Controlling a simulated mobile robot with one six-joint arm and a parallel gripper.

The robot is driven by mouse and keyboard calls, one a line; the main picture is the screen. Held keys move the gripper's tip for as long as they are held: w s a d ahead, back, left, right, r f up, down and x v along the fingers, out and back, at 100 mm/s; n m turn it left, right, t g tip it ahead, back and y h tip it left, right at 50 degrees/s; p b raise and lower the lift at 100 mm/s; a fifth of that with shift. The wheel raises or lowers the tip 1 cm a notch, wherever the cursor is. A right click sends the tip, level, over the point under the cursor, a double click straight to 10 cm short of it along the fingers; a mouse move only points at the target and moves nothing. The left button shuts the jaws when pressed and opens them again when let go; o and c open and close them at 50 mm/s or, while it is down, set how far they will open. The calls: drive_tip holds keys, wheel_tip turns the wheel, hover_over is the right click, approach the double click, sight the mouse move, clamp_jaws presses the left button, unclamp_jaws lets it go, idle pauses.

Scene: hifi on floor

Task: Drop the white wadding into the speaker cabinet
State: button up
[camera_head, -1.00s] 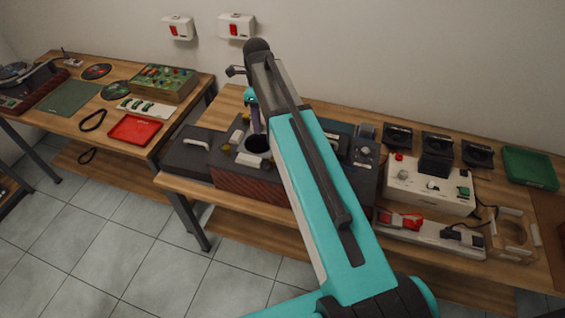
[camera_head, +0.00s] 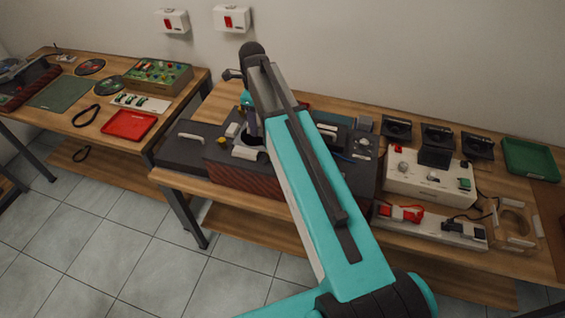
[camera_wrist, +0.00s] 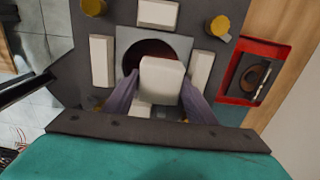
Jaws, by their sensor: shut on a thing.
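The speaker cabinet (camera_head: 262,182) has a dark top and reddish wood side and stands at the left of the middle bench. Its round dark opening (camera_wrist: 143,52) lies in a grey plate, seen from above in the wrist view. My gripper (camera_wrist: 161,92) is shut on the white wadding (camera_wrist: 162,78), a pale block between its two grey-purple fingers. The wadding overlaps the near part of the opening in the wrist view; its exact height is hard to tell. In the head view my gripper (camera_head: 251,128) is over the cabinet, and my arm hides part of it.
Similar white pieces (camera_wrist: 102,60) and brass-coloured knobs (camera_wrist: 219,24) surround the opening. A red tray (camera_wrist: 250,85) lies to the right in the wrist view. A dark case (camera_head: 190,145) stands left of the cabinet. A white device (camera_head: 430,180) stands on the right of the bench.

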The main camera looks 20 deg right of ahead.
drive_tip(key=shift+f, duration=0.7)
drive_tip(key=o, duration=1.1)
drive_tip(key=shift+w, duration=0.1)
drive_tip(key=shift+r+b, duration=0.25)
drive_tip(key=shift+b, duration=0.05)
wheel_tip(320, 180, up, 13)
drive_tip(key=b, duration=0.3)
drive_tip(key=shift+r, duration=0.2)
idle(0.6)
